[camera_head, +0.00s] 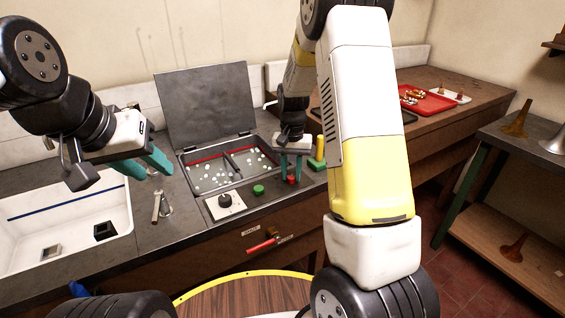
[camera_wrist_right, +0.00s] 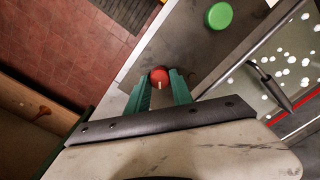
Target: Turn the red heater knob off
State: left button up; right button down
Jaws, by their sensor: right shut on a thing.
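The red heater knob (camera_head: 291,180) is a small round knob on the grey worktop, right of a green knob. In the right wrist view the knob (camera_wrist_right: 158,75) sits between my fingertips, with a pale pointer mark on its face. My right gripper (camera_head: 289,174) points down over it, its teal fingers shut on the knob's sides. Those fingers (camera_wrist_right: 160,84) also show in the right wrist view. My left gripper (camera_head: 147,165) is open and empty, its teal fingers apart above the counter near the sink.
The green knob (camera_head: 258,189) and a black dial on a white plate (camera_head: 225,205) sit nearby. Behind them lies an open grey case (camera_head: 207,110) with small white pieces. A red handle (camera_head: 262,245) sticks out of the cabinet front. A yellow object (camera_head: 317,162) stands right of the knob.

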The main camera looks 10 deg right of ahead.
aim_at(291, 176)
jog(key=n, duration=0.4)
jog(key=shift+n, duration=0.4)
jog(key=n, duration=0.5)
jog(key=shift+a, duration=0.1)
jog(key=c, duration=1.1)
grip_release()
jog(key=shift+r, duration=0.15)
notch_tip(291, 176, up, 8)
jog(key=shift+f, duration=0.2)
